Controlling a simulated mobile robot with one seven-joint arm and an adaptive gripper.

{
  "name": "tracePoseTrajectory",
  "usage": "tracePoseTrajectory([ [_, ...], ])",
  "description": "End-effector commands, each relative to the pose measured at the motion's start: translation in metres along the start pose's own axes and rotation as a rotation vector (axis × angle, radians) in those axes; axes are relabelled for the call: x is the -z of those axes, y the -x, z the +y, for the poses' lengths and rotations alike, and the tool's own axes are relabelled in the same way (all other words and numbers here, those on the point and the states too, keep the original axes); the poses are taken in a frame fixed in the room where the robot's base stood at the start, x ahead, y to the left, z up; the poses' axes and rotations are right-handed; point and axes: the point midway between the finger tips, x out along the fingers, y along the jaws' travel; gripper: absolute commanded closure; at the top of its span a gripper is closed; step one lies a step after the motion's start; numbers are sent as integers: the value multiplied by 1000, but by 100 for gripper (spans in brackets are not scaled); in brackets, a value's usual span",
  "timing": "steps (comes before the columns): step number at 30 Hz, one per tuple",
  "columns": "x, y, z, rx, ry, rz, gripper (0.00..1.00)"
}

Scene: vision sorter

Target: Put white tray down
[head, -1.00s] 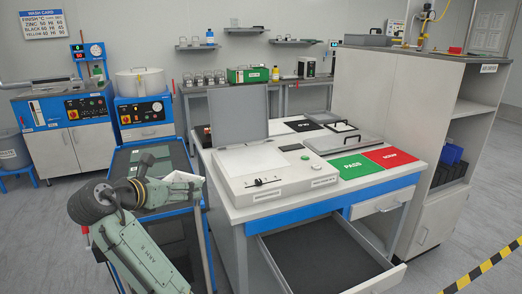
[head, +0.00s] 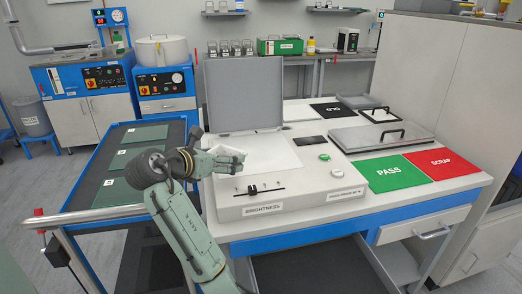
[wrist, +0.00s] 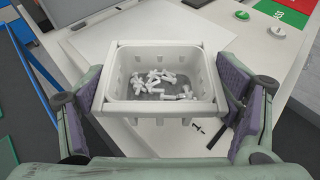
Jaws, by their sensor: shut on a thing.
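The white tray (wrist: 159,117) is a small slotted basket holding several small white pieces (wrist: 160,83). In the wrist view my gripper (wrist: 162,90) is shut on it, one padded finger on each side. In the head view my gripper (head: 216,162) holds the tray (head: 229,151) over the left part of the white light box (head: 300,192). The tray looks roughly level. Its underside is hidden, so I cannot tell whether it touches the surface.
The light box lid (head: 243,92) stands open behind the tray. A green PASS mat (head: 388,173) and red SCRAP mat (head: 437,163) lie to the right. A cart (head: 140,140) with dark green mats stands left. An open drawer (head: 330,270) juts out below.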

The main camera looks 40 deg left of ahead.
Motion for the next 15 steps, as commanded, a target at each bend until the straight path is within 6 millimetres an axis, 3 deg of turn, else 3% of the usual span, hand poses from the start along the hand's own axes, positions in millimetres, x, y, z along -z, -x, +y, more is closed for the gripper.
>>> tracePoseTrajectory([
  [15, -41, -122, -7, 4, 0, 3, 47],
])
